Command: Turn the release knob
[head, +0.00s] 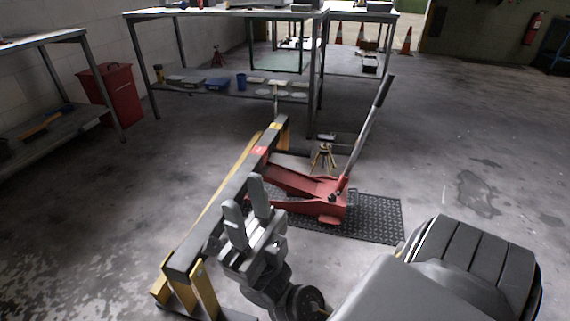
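A red floor jack (313,194) stands on a dark textured mat right of the picture's middle. Its long handle (362,136) slants up and right to a black grip (383,90). I cannot clearly make out a separate release knob. My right gripper (245,194) is in the lower middle, fingers pointing up with a gap between them. Nothing shows between the fingers. It appears left of and nearer than the jack, apart from the handle. My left gripper is not in view.
A long yellow and dark beam stand (225,198) runs diagonally behind my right gripper. The dark mat (380,222) lies under the jack. A metal workbench (225,13) stands at the back, a red bin (108,98) at the left. Open floor (470,140) lies to the right.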

